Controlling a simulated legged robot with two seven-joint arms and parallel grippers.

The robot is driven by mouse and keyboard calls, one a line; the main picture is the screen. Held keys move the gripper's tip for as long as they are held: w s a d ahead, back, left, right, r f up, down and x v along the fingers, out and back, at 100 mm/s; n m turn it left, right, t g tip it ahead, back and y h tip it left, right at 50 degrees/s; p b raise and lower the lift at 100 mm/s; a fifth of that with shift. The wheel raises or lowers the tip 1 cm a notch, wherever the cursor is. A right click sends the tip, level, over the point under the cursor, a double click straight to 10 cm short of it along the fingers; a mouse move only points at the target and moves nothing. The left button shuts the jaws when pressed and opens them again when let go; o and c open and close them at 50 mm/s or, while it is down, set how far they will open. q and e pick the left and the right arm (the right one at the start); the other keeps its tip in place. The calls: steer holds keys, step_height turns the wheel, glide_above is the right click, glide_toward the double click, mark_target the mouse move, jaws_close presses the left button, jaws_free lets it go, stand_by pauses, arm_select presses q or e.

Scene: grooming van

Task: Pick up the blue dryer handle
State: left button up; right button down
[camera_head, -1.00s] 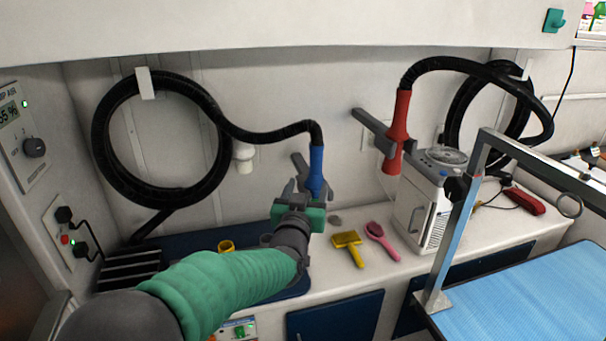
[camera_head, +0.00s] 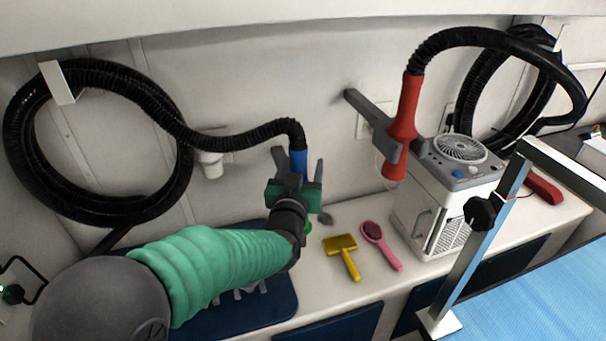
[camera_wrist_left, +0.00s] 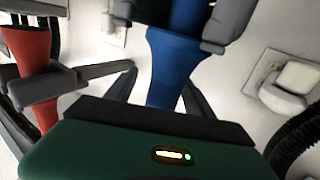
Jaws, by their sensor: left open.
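The blue dryer handle (camera_head: 298,160) hangs at the end of a black hose (camera_head: 240,140) by the back wall. My left gripper (camera_head: 299,168) is at the handle, with its fingers apart on either side of it. The gripper hides the handle's lower part in the head view. In the left wrist view the blue handle (camera_wrist_left: 173,65) runs up between the two grey fingers (camera_wrist_left: 186,18). Gaps seem to show beside it, but I cannot tell whether a finger touches it. My right gripper is not in view.
A red dryer handle (camera_head: 403,120) sits in a grey wall holder to the right, above a white dryer unit (camera_head: 425,205). A yellow brush (camera_head: 342,248) and a pink brush (camera_head: 378,243) lie on the counter (camera_head: 310,290). A blue grooming table (camera_head: 540,290) stands at front right.

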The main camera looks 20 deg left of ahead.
mark_target(296, 171)
arm_select(q)
steer(key=s+r, duration=0.2)
steer(key=s, duration=0.1)
steer(key=shift+a, duration=0.35)
steer(key=c, duration=0.4)
steer(key=shift+d, duration=0.25)
steer(key=shift+c, duration=1.1)
steer(key=shift+w+d+f, duration=0.35)
steer(key=shift+w, duration=0.15)
steer(key=c, duration=0.5)
steer(key=shift+c, duration=1)
steer(key=shift+s+a, duration=0.15)
steer(key=shift+a, duration=0.2)
jaws_close()
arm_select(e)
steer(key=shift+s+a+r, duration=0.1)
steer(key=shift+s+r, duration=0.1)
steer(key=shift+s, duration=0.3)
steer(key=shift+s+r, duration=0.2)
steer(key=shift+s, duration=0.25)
arm_select(q)
steer(key=shift+d, duration=0.15)
